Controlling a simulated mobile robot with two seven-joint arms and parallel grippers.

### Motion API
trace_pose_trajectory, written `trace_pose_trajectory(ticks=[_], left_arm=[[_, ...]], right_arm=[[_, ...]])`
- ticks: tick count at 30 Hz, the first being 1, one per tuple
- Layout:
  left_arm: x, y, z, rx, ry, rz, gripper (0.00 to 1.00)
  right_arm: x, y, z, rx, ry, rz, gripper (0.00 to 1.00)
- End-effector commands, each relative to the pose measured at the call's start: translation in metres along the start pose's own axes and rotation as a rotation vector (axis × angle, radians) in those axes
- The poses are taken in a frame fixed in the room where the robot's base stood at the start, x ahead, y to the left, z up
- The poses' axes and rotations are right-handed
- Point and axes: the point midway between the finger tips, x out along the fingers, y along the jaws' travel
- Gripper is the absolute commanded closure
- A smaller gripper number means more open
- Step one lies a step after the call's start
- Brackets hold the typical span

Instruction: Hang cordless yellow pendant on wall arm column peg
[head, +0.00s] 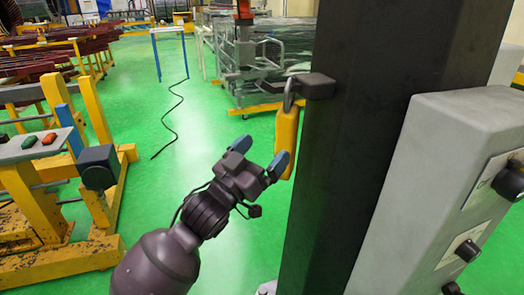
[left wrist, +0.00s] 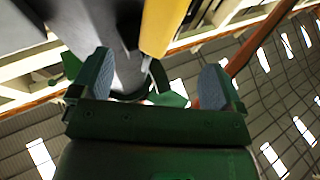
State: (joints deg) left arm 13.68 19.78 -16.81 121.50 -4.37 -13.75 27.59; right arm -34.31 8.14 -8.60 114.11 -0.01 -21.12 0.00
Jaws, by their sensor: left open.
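The yellow pendant (head: 287,140) hangs upright by the grey loop at its top from the peg (head: 316,85), which juts from the left side of the dark column (head: 345,170). No cord shows on it. My left gripper (head: 260,156) is open just below and left of the pendant's lower part; one blue fingertip overlaps its lower end in the head view. In the left wrist view the pendant (left wrist: 162,25) shows above and between the spread fingers (left wrist: 155,82), with none of it clearly gripped. My right gripper is not in view.
A grey control box (head: 430,190) with black knobs stands right of the column. At left, a yellow stand (head: 40,205) holds a panel with a green and a red button. The green floor between stand and column is mostly clear, with a dark cable (head: 172,120) on it.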

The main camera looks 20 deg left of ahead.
Motion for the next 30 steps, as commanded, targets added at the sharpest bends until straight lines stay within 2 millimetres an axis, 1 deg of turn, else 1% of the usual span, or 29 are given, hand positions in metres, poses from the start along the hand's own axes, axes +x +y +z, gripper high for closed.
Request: trace_pose_trajectory(ticks=[5, 12, 18, 24, 30], left_arm=[[-0.019, -0.001, 0.001, 0.0, -0.001, -0.001, 0.07], [-0.06, 0.0, 0.001, 0.001, -0.001, -0.001, 0.07], [-0.089, 0.0, 0.001, 0.0, 0.0, 0.0, 0.07], [-0.103, 0.0, -0.001, 0.001, 0.003, 0.0, 0.07], [-0.106, 0.0, -0.001, 0.005, 0.004, 0.001, 0.07]], right_arm=[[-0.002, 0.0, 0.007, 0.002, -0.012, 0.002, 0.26], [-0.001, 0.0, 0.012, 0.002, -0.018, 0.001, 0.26], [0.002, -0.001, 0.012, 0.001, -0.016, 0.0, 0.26], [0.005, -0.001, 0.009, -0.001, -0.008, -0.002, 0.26], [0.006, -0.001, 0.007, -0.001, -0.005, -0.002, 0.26]])
